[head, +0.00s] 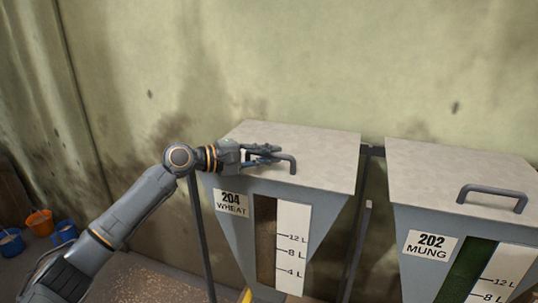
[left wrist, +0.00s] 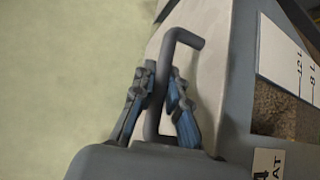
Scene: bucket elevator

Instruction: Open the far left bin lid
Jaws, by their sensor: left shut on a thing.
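The far left bin (head: 232,225), labelled 204 WHEAT, has a flat grey lid (head: 318,150) lying closed on top. A dark bar handle (head: 291,163) stands on the lid near its front edge. My left gripper (head: 268,155) reaches in from the left, low over the lid. In the left wrist view the handle (left wrist: 184,37) passes between the blue-padded fingers of my left gripper (left wrist: 162,95), which are shut on it. The handle's right end sticks out past the fingertips. My right gripper is in neither view.
A second bin (head: 410,270), labelled 202 MUNG, stands to the right with its lid (head: 455,165) closed. A stained wall (head: 300,60) rises close behind both bins. Blue and orange buckets (head: 40,222) sit on the floor at the far left.

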